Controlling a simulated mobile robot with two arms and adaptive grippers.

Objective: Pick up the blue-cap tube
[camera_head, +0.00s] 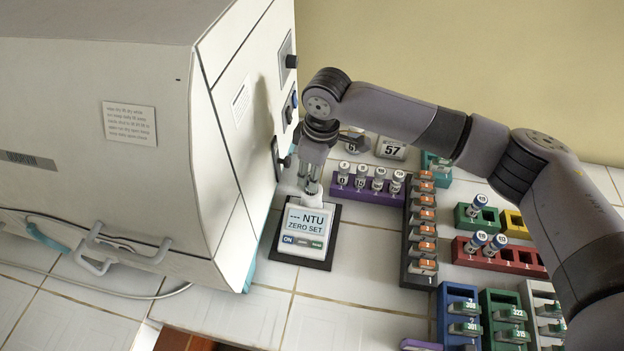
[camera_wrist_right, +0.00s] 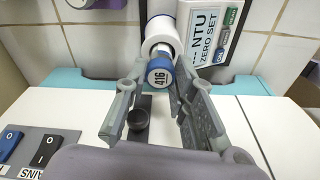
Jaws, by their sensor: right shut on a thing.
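The blue-cap tube (camera_wrist_right: 160,74), marked 416 on its cap, shows in the right wrist view between the fingers of my right gripper (camera_wrist_right: 159,82). The gripper is shut on its cap. Behind the cap is a white round part (camera_wrist_right: 160,38) beside the NTU meter (camera_wrist_right: 212,35); I cannot tell how deep the tube sits in it. In the head view my right gripper (camera_head: 312,178) points down at the back edge of the NTU meter (camera_head: 303,245), and the cap is mostly hidden by the fingers. My left gripper is not in view.
A big white machine (camera_head: 110,130) stands close on the left, its switch panel (camera_head: 287,85) near my gripper. A purple rack (camera_head: 368,192) of white-cap tubes is just right. Further right are an orange-block rack (camera_head: 413,235), a green rack (camera_head: 463,221) and a red rack (camera_head: 520,262).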

